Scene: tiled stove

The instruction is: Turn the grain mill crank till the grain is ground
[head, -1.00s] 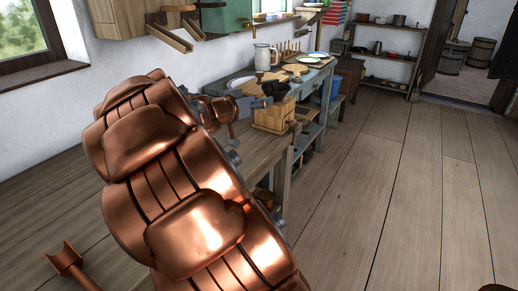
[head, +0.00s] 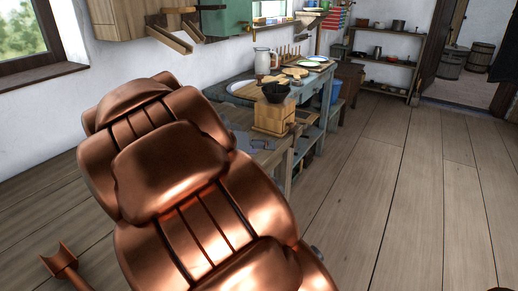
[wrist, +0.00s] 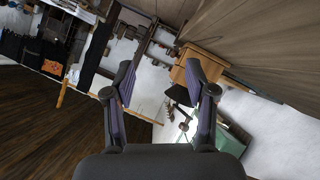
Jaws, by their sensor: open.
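The grain mill (head: 272,118) is a light wooden box with a black bowl-shaped hopper (head: 276,93) on top. It stands upright near the right edge of the wooden worktop. A small part at its right side may be the crank, but it is too small to tell. In the tilted wrist view, the mill's box (wrist: 186,74) and dark hopper (wrist: 178,96) show upside down beyond my gripper (wrist: 160,82), partly behind its right finger. My gripper is open, with nothing between its fingers. In the head view it is hidden behind my copper arm.
A blue bench behind the mill carries a jug (head: 264,62), plates and boards. A wooden stool (head: 350,78) and a shelf with pots (head: 383,62) stand farther back. Wall cabinets, one of them teal (head: 225,20), hang above. The plank floor (head: 400,190) at the right is clear.

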